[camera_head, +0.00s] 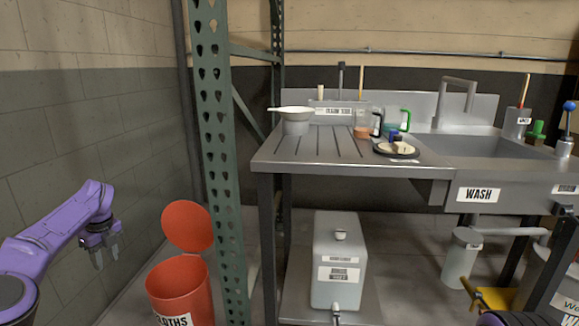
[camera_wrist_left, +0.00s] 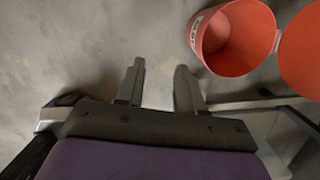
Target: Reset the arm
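My left arm (camera_head: 60,232) is purple and comes in from the left, in front of the grey wall. Its gripper (camera_head: 106,258) hangs fingers down, to the left of the orange bin and apart from it. In the left wrist view the two fingers of this gripper (camera_wrist_left: 159,88) are spread with only bare floor between them. Of my right arm, only a dark purple part at the bottom right edge of the head view may show; its gripper is not seen.
An orange bin (camera_head: 178,290) with its round lid (camera_head: 187,226) raised stands right of my left gripper. A metal sink bench (camera_head: 340,150) holds dishes and tools. A grey box (camera_head: 339,262) stands below it.

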